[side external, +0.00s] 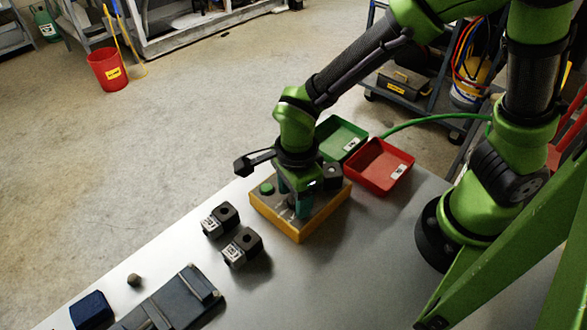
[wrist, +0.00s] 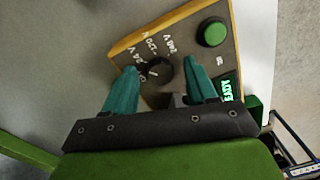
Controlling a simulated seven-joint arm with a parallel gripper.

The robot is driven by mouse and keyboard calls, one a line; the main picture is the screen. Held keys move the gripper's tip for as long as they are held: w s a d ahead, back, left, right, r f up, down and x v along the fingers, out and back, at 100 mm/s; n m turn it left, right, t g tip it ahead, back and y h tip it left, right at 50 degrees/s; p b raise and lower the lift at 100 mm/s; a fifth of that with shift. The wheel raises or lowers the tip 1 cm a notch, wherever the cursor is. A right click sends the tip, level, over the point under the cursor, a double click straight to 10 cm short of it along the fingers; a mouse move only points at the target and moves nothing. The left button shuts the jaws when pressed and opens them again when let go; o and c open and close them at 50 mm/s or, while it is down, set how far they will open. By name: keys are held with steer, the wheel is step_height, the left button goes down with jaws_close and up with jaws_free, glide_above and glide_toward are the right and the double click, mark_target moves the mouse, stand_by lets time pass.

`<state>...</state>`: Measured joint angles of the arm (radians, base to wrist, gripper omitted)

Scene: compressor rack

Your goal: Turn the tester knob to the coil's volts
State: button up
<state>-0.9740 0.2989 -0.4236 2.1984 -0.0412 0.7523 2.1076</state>
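The tester (side external: 314,222) is an orange-yellow box with a grey top on the bench. Its black round knob (wrist: 158,73) has a pale mark and sits beside white labels 24 V, 120 V and 240 V; the mark's exact setting is hard to tell. My gripper (wrist: 161,66) points down over the tester, its teal fingers apart on either side of the knob, with gaps visible. In the side view my gripper (side external: 294,205) hides the knob. A dark coil (side external: 332,175) appears at the tester's back right; its volts are not readable.
A green button (wrist: 213,33) and a lit green display (wrist: 230,90) are on the tester. Two more dark coils (side external: 221,219) (side external: 242,247) stand left of it. A green bin (side external: 341,137) and red bin (side external: 380,166) are behind. A dark blue device (side external: 172,304) lies at the front.

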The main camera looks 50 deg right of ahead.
step_height(320, 180, up, 17)
steer(key=shift+s, duration=0.3)
stand_by(0.4)
steer(key=shift+a+f, duration=0.1)
